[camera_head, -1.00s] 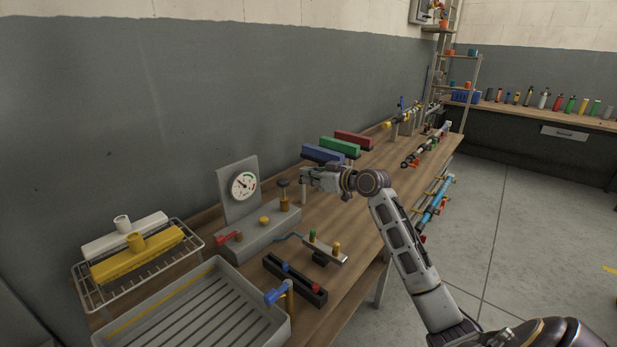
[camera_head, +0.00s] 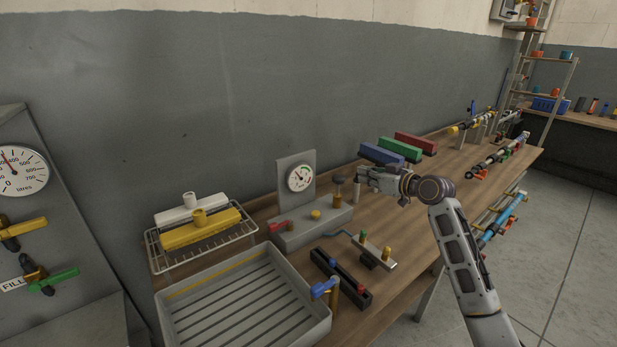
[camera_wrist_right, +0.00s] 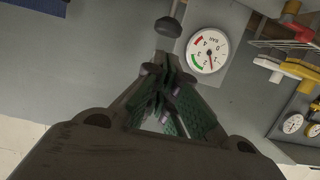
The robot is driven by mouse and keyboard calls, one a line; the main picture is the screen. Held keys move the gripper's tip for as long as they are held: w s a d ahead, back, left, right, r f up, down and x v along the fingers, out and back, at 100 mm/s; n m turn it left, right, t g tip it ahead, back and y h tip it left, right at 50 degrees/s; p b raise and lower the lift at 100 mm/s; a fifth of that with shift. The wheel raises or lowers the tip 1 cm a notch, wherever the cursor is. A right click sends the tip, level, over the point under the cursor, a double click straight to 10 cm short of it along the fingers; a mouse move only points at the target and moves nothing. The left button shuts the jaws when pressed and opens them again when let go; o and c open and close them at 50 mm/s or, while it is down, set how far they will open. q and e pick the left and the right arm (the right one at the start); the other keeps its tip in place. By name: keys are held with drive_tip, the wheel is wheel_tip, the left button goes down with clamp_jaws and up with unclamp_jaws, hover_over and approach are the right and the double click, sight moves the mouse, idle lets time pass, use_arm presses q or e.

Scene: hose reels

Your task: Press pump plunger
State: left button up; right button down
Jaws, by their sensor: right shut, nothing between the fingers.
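The pump is a grey box (camera_head: 310,228) on the wooden bench, with a dark-knobbed plunger (camera_head: 338,188) on a brass stem standing upright at its right end. A round white gauge (camera_head: 300,178) is on a grey plate behind the box. My right gripper (camera_head: 362,179) is shut and empty, just right of the plunger knob at about its height, apparently apart from it. In the right wrist view, the dark knob (camera_wrist_right: 168,27) shows beyond the closed fingertips (camera_wrist_right: 162,68), next to the gauge (camera_wrist_right: 207,50). My left gripper is out of view.
A red lever (camera_head: 278,227) and yellow knob (camera_head: 315,215) are on the box. A grey slatted tray (camera_head: 318,338), a wire rack (camera_head: 152,250) and a black block (camera_head: 322,262) stand nearby. Blue, green and red blocks (camera_head: 407,149) lie behind my gripper.

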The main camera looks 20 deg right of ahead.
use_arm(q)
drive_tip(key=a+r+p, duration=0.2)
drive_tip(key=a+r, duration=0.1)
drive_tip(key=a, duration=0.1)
use_arm(e)
drive_tip(key=shift+s+d+n+g+h+p, duration=1.1)
drive_tip(key=shift+d+n+g+h+p, duration=0.9)
drive_tip(key=shift+d+n+p, duration=1.05)
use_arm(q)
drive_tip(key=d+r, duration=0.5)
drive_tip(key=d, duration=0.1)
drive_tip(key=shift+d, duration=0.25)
use_arm(e)
drive_tip(key=w+a+r+m+t+y, duration=0.2)
drive_tip(key=a+r+m+t+y, duration=0.2)
drive_tip(key=a+m, duration=0.2)
drive_tip(key=shift+a+r, duration=0.2)
drive_tip(key=shift+r, duration=0.05)
